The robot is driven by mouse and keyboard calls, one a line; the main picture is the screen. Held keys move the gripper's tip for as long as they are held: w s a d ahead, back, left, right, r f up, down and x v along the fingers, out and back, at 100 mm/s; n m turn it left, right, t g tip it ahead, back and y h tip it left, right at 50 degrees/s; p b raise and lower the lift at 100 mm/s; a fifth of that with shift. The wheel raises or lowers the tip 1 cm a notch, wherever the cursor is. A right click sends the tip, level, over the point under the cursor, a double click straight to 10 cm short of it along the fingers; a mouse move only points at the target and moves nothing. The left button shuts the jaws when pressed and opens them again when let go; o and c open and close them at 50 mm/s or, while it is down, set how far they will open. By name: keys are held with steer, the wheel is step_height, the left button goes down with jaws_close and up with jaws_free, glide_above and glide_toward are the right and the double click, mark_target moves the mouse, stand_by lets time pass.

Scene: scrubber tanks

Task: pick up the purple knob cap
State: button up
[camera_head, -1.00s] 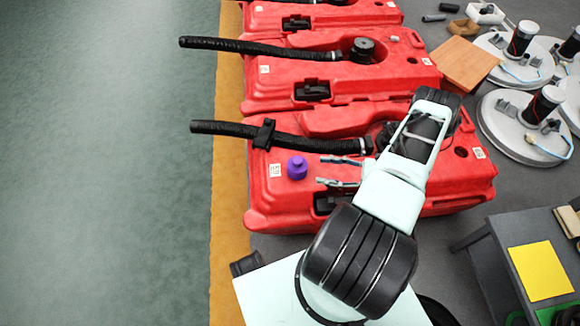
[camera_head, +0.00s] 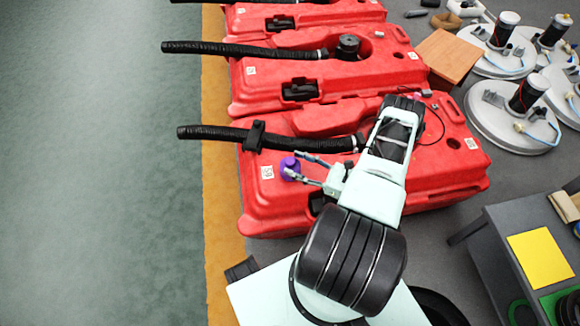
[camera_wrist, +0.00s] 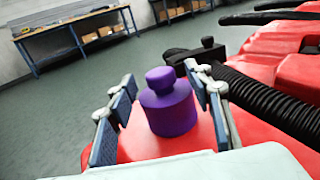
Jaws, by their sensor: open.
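The purple knob cap (camera_head: 289,167) stands upright on the top of the nearest red tank (camera_head: 268,205), near its left end. It also shows in the wrist view (camera_wrist: 167,103), with a small round knob on a wider round body. My gripper (camera_head: 292,166) is open, its two fingers at either side of the cap. In the wrist view my gripper (camera_wrist: 157,105) has one blue-padded finger left of the cap and one right of it. A gap shows on the left side, and the right finger looks closer. I cannot tell whether either finger touches the cap.
A black ribbed hose (camera_head: 225,135) lies across the tank just behind the cap. More red tanks (camera_head: 262,80) stand beyond. A wooden box (camera_head: 440,57) and round white scrubber parts (camera_head: 508,125) lie to the right. A grey table (camera_head: 500,285) stands at the lower right.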

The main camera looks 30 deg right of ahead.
steer(key=shift+x, duration=1.4)
steer(key=shift+c, duration=0.6)
jaws_close()
steer(key=shift+r, duration=0.15)
